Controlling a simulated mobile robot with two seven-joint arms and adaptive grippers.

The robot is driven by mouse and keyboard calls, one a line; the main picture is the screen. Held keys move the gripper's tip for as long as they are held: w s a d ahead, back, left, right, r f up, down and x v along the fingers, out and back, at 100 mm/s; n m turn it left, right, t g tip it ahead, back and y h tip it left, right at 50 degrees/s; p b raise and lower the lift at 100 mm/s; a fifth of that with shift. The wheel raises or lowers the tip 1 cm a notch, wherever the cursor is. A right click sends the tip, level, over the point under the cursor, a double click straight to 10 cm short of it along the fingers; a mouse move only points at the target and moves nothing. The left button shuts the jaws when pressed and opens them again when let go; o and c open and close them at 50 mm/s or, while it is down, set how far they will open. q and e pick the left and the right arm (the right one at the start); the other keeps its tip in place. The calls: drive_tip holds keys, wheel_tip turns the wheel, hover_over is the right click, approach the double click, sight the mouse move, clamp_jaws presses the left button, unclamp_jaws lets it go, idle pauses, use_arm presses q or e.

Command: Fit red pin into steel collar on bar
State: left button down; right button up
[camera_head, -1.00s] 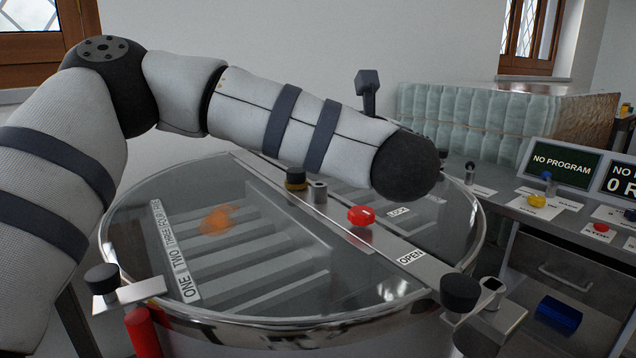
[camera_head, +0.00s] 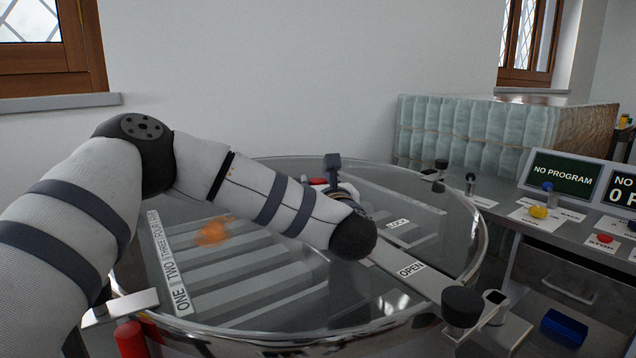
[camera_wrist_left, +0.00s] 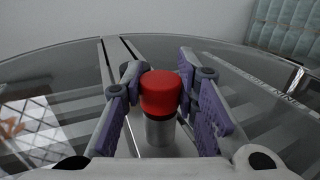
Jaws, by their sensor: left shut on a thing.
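The red pin (camera_wrist_left: 160,92) shows its round red cap upright between my left gripper's (camera_wrist_left: 160,84) purple finger pads in the left wrist view. The gripper is shut on it. The steel collar (camera_wrist_left: 160,131) stands directly below the cap, roughly in line with it. I see no pin shaft between cap and collar, and cannot tell how deep the pin sits. In the head view a bit of the red cap (camera_head: 318,182) shows behind my left forearm. The bar (camera_head: 430,284) crosses the glass lid; the arm hides the collar there. My right gripper is not in view.
The round glass-topped tank (camera_head: 260,300) has a metal rim and black clamp knobs (camera_head: 462,306). On the right is a bench with a yellow button (camera_head: 538,211), a red button (camera_head: 605,238) and a "NO PROGRAM" screen (camera_head: 563,172). A blue block (camera_head: 564,327) lies below.

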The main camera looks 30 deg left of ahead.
use_arm(q)
drive_tip(key=shift+f, duration=0.25)
drive_tip(key=c, duration=1.3)
unclamp_jaws()
drive_tip(key=shift+r, duration=0.1)
drive_tip(key=shift+s+d+r, duration=0.15)
drive_tip(key=shift+r, duration=0.1)
drive_tip(key=v, duration=1.1)
drive_tip(key=shift+s+d, duration=0.2)
